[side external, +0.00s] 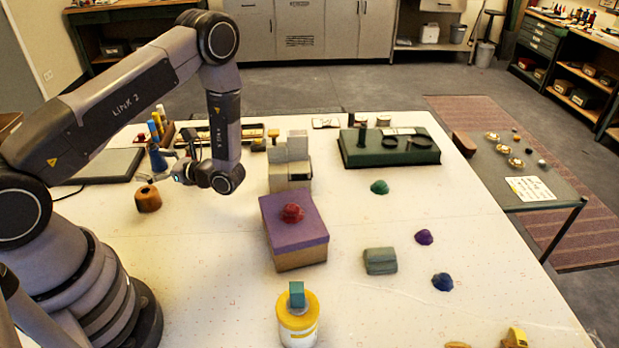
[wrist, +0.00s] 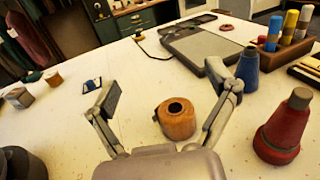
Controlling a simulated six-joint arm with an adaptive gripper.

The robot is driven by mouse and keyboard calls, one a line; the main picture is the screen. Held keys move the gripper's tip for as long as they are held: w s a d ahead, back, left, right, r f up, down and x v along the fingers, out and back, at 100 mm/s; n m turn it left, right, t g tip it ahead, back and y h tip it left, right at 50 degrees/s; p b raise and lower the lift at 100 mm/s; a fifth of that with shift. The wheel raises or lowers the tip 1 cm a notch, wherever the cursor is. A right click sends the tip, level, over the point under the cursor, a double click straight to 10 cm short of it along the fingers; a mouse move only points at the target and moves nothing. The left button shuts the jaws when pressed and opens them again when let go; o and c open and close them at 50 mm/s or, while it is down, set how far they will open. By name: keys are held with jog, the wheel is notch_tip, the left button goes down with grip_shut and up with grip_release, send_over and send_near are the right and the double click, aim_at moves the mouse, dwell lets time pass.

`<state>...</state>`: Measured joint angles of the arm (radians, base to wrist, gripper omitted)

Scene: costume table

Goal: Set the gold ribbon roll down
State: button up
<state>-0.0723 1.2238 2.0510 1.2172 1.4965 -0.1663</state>
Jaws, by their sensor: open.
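The gold ribbon roll appears as an orange-brown roll with a dark hole in its top, in the side view (side external: 148,201) and the wrist view (wrist: 178,122). It stands upright on the white table. My gripper (side external: 165,168) is open, with its fingers spread wide in the wrist view (wrist: 168,86). The roll shows between the fingers in that view, nearer the right one, and nothing is held. In the side view my gripper is above and to the right of the roll, apart from it.
A blue bottle-shaped piece (wrist: 246,74) and a red one (wrist: 283,130) stand right of the roll in the wrist view. A grey slab (wrist: 202,48) lies behind. A purple-topped box (side external: 294,232) stands at mid-table. The table left of that box is mostly clear.

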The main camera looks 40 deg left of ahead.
jog(key=s+d+r+n+h, duration=0.1)
jog(key=d+r+n+h, duration=0.25)
jog(key=r, duration=0.45)
jog(key=s+d+r+n+h, duration=0.1)
jog(key=d+r+n+h, duration=0.3)
jog(key=r, duration=0.3)
jog(key=s+d+r+n+t+h, duration=0.5)
jog(key=s+d+r+t+h, duration=0.3)
jog(key=d+r+t, duration=0.4)
jog(key=shift+s+d+r+t, duration=0.3)
jog(key=shift+r+t, duration=0.2)
jog(key=shift+r, duration=0.35)
jog(key=shift+h, duration=0.25)
